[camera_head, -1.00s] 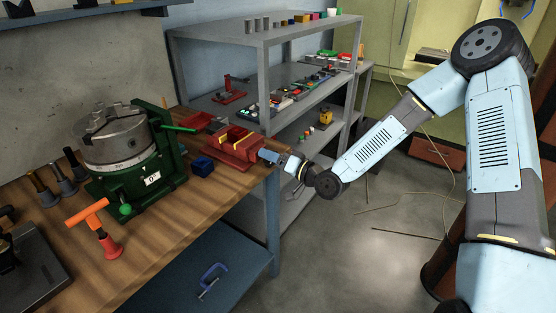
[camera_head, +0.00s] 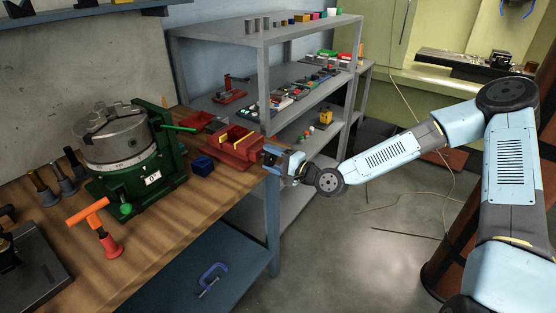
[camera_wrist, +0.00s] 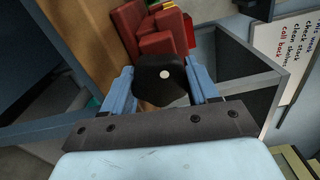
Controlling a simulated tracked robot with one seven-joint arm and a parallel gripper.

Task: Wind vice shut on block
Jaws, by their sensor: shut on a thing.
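The red vice (camera_head: 236,152) sits at the right end of the wooden bench, with yellow strips at its jaws. It also shows at the top of the wrist view (camera_wrist: 156,42). I cannot tell whether a block is between its jaws. A dark blue block (camera_head: 202,166) lies on the bench to the left of the vice, outside it. My gripper (camera_head: 270,156) is at the vice's right end, just off the bench edge. In the wrist view my gripper (camera_wrist: 163,92) is shut on a black handle (camera_wrist: 160,72) with a white dot, its two blue fingers on either side.
A green-based rotary chuck (camera_head: 118,150) stands left of the vice, its green lever reaching towards it. An orange-handled tool (camera_head: 104,235) stands at the bench front. A grey shelf unit (camera_head: 262,35) rises close behind the vice. Open floor lies right of the bench.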

